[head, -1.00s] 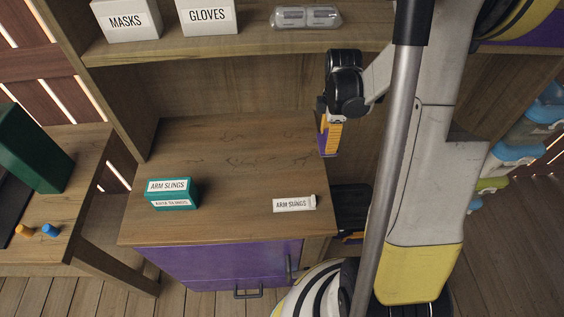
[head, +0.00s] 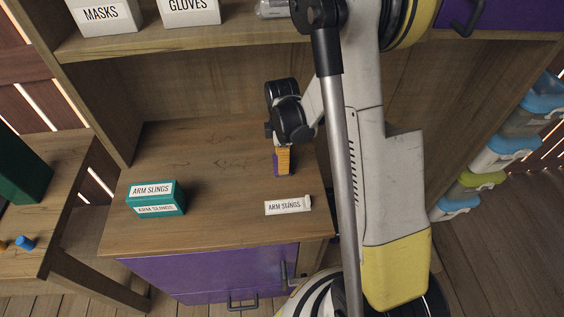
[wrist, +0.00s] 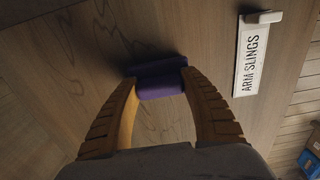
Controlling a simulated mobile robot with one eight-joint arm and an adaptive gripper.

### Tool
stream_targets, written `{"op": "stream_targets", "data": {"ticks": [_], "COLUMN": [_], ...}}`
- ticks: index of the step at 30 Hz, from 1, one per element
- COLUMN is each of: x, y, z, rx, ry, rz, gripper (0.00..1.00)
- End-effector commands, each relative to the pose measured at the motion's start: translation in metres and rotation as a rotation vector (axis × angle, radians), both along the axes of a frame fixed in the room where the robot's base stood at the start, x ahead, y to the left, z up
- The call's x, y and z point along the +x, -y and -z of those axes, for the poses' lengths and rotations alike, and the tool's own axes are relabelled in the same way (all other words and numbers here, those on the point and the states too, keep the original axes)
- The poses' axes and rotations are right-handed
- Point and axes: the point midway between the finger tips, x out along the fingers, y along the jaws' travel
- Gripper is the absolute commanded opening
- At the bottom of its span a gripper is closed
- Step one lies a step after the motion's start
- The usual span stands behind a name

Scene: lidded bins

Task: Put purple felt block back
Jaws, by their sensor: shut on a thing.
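The purple felt block (wrist: 160,80) is between the tips of my two orange fingers in the wrist view. My gripper (wrist: 160,85) is shut on it. In the head view my gripper (head: 284,163) points down over the right part of the wooden cabinet top, and a sliver of the purple block (head: 276,166) shows beside the fingers. The block is close to the wooden surface; I cannot tell whether it touches it. The white ARM SLINGS label holder (head: 288,205) stands just in front of my gripper, and also shows in the wrist view (wrist: 251,58).
A teal ARM SLINGS box (head: 156,198) sits at the left of the cabinet top (head: 220,226). White MASKS (head: 104,15) and GLOVES (head: 190,10) boxes stand on the shelf above. Purple drawer fronts (head: 210,273) are below. The middle of the top is clear.

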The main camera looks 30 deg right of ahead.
Motion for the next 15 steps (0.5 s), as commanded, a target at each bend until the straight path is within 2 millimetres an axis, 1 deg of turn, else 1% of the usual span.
{"op": "stream_targets", "data": {"ticks": [4, 8, 9, 11, 15], "x": [-0.0003, -0.0003, -0.0003, -0.0002, -0.0002], "y": [0.0001, 0.0001, 0.0001, 0.0002, 0.0002], "z": [-0.0018, 0.0023, 0.0027, 0.0016, 0.0014], "rx": [0.000, 0.000, 0.000, 0.000, 0.000], "ry": [0.000, 0.000, 0.000, 0.000, 0.000], "rz": [0.000, 0.000, 0.000, 0.000, 0.000], "gripper": [0.14, 0.14, 0.55, 0.73, 0.73]}}
